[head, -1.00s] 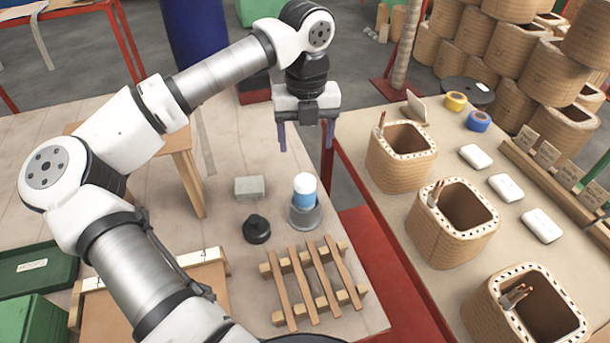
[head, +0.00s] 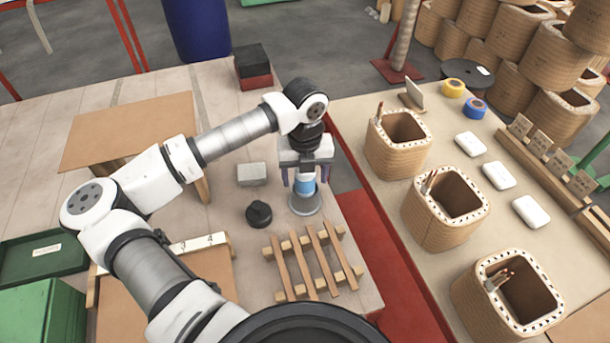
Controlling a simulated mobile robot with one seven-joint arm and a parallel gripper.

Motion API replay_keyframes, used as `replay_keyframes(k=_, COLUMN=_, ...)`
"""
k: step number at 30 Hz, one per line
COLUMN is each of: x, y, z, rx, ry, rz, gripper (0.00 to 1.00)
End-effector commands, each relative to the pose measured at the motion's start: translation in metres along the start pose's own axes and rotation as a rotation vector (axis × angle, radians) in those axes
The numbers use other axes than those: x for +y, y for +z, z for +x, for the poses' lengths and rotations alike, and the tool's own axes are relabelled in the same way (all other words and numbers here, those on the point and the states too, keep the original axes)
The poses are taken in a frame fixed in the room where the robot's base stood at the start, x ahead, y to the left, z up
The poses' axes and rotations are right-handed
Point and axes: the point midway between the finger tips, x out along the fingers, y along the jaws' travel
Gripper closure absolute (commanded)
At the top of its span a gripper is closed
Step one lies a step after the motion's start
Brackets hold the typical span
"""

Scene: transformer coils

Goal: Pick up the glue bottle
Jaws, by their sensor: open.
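The glue bottle (head: 305,187), taken to be the white-and-blue bottle, stands upright in a grey round cup (head: 305,205) near the right side of the pale table. My gripper (head: 305,177) is above it, pointing down and open. One finger shows on either side of the bottle in the picture. I cannot tell whether the fingers touch the bottle.
A black squat container (head: 259,213) and a grey block (head: 252,174) stand left of the bottle. A wooden slatted rack (head: 312,262) lies in front. A second table with coils (head: 398,145) is to the right, across a gap with a red floor strip.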

Motion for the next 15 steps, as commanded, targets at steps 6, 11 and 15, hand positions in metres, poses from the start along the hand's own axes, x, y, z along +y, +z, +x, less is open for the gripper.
replay_keyframes(k=6, x=-0.0002, y=0.0001, z=0.0083, rx=-0.001, ry=0.0, rz=0.001, gripper=0.32)
replay_keyframes(k=11, x=-0.0002, y=0.0001, z=0.0082, rx=-0.001, ry=0.0, rz=0.001, gripper=0.38)
replay_keyframes(k=15, x=-0.0001, y=0.0002, z=0.008, rx=-0.001, ry=0.0, rz=0.001, gripper=0.57)
